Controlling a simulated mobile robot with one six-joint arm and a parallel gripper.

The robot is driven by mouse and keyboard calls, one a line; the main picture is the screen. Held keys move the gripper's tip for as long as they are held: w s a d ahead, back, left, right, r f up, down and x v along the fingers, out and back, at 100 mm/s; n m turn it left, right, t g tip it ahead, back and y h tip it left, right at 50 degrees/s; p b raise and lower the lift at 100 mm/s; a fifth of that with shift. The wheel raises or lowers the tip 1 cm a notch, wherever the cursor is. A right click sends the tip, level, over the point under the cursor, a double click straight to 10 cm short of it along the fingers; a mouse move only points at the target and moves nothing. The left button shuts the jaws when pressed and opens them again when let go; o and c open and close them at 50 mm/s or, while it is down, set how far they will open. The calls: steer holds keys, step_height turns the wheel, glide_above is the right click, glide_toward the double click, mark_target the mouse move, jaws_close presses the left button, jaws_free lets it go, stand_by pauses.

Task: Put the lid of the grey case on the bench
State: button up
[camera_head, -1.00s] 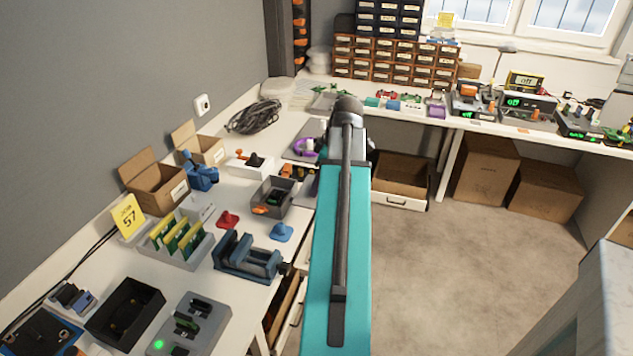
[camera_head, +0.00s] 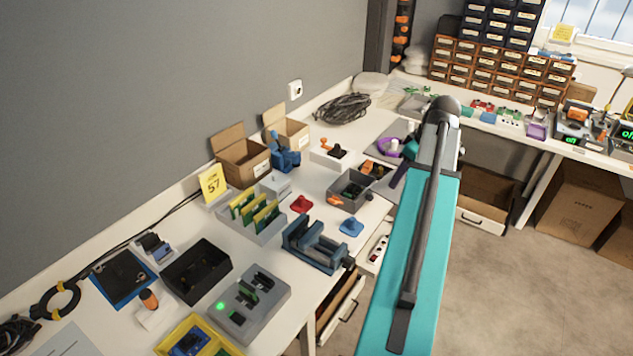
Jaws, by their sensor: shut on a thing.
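An open dark grey case (camera_head: 338,201) stands on the white bench (camera_head: 268,285), left of my arm, with dark and orange items in it. No lid lies on its top. My teal and grey arm reaches away over the right part of the picture and hides what is behind it. My gripper is hidden behind the arm, so I cannot see its fingers or anything held in them. A dark narrow piece shows at the arm's left edge; I cannot tell whether it is the lid.
A blue-grey vise (camera_head: 312,247) sits at the bench's front edge near a blue piece (camera_head: 351,226) and a red piece (camera_head: 301,204). A black bin (camera_head: 196,271) and a grey fixture with a green light (camera_head: 248,302) stand nearer. An open drawer (camera_head: 341,308) juts out below.

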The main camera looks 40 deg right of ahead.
steer(key=w+b, duration=0.2)
steer(key=w, duration=1.6)
steer(key=w+a+n, duration=0.2)
steer(key=w+a, duration=0.7)
steer(key=w, duration=0.2)
steer(key=shift+w+f+b, duration=0.15)
steer(key=shift+f+b, duration=0.1)
steer(key=shift+b, duration=0.2)
steer(key=shift+f, duration=0.1)
steer(key=shift+f, duration=3.05)
steer(key=shift+f+p, duration=0.4)
steer(key=shift+f, duration=1.5)
